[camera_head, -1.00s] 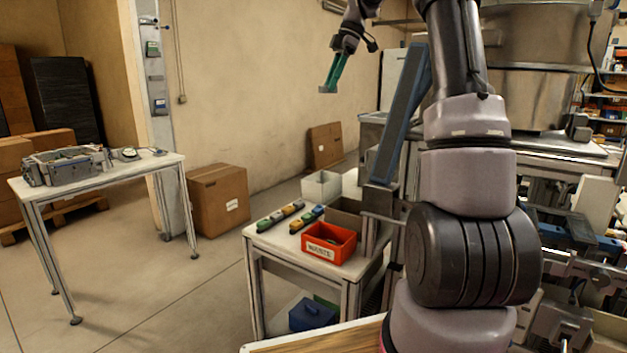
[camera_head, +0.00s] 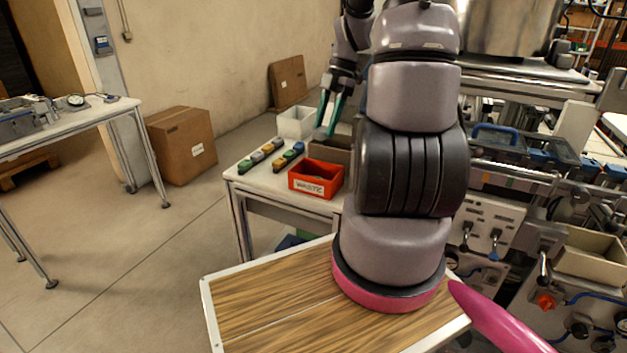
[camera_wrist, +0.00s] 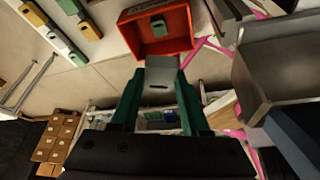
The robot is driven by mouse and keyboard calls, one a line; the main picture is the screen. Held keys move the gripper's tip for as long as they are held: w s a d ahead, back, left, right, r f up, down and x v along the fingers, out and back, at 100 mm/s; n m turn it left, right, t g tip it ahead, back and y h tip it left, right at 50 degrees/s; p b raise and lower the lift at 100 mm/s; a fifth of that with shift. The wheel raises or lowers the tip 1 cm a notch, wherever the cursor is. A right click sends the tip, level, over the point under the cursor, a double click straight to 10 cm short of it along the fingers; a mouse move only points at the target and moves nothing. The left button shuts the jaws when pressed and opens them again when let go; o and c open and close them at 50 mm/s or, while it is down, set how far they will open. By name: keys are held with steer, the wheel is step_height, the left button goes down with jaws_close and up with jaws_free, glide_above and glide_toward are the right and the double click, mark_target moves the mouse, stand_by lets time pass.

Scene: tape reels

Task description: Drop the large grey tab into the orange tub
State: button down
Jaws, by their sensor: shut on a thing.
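The orange tub (camera_head: 316,190), labelled WASTE, sits on the small white table. In the wrist view the tub (camera_wrist: 128,38) is at the top centre, with a small green-grey tab (camera_wrist: 158,25) inside. My gripper (camera_head: 327,128) has green fingers and points down above the back of the table, behind the tub in the head view. In the wrist view my gripper (camera_wrist: 159,88) is shut on the large grey tab (camera_wrist: 159,70). The tab shows just short of the tub's near rim. Its height above the tub is hard to tell.
A white bin (camera_head: 297,121) and a brown-grey bin (camera_head: 330,153) stand behind the tub. Rows of coloured tabs (camera_head: 262,155) lie to the left on the white table (camera_head: 240,178). A grey box (camera_wrist: 270,75) is right of my gripper in the wrist view.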

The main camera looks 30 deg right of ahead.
mark_target(325, 138)
steer(key=shift+f, duration=2.15)
steer(key=shift+c, duration=1.5)
jaws_free()
steer(key=v, duration=1)
steer(key=shift+r, duration=0.4)
steer(key=shift+d, duration=0.1)
